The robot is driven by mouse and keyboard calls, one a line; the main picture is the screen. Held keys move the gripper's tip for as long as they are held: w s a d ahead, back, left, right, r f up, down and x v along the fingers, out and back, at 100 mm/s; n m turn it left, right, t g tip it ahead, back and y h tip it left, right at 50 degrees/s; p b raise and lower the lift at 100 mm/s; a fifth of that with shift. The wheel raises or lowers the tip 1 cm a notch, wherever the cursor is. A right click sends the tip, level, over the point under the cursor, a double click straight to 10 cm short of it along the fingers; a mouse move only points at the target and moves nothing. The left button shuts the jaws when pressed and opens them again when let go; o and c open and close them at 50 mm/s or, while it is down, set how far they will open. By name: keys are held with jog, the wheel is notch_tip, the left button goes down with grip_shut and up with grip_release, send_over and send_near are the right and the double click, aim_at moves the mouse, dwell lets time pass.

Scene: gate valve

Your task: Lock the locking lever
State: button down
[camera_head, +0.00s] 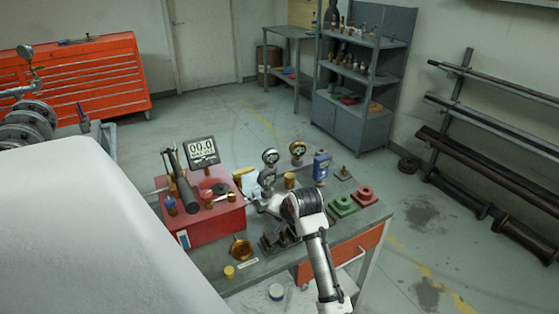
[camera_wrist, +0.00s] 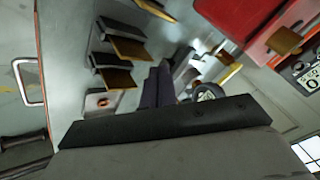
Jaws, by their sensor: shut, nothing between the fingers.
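A red box (camera_head: 207,222) stands on the left of the workbench, with a digital display (camera_head: 202,151) behind it. A long black lever-like handle (camera_head: 184,184) rises tilted over the box's left part; I cannot tell for sure that it is the locking lever, or whether it is locked. My gripper (camera_head: 262,203) is shut and empty, just right of the red box and over the bench. In the wrist view my dark fingers (camera_wrist: 160,85) are together, and the red box (camera_wrist: 232,20) is at the upper right. Contact with anything cannot be told.
Gauges (camera_head: 270,157), a blue device (camera_head: 321,165) and green (camera_head: 343,206) and red (camera_head: 366,195) flanged parts stand on the workbench (camera_head: 225,278). A brass cup (camera_head: 241,249) is near its front. A grey shelf (camera_head: 360,75) and pipe rack (camera_head: 480,115) stand behind; the floor between is mostly free.

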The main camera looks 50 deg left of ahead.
jog(key=s+r, duration=0.1)
jog(key=s+d+r, duration=0.1)
jog(key=r, duration=0.1)
jog(key=d+r+b, duration=0.1)
jog(key=shift+s+d+r, duration=0.1)
jog(key=shift+s+r, duration=0.3)
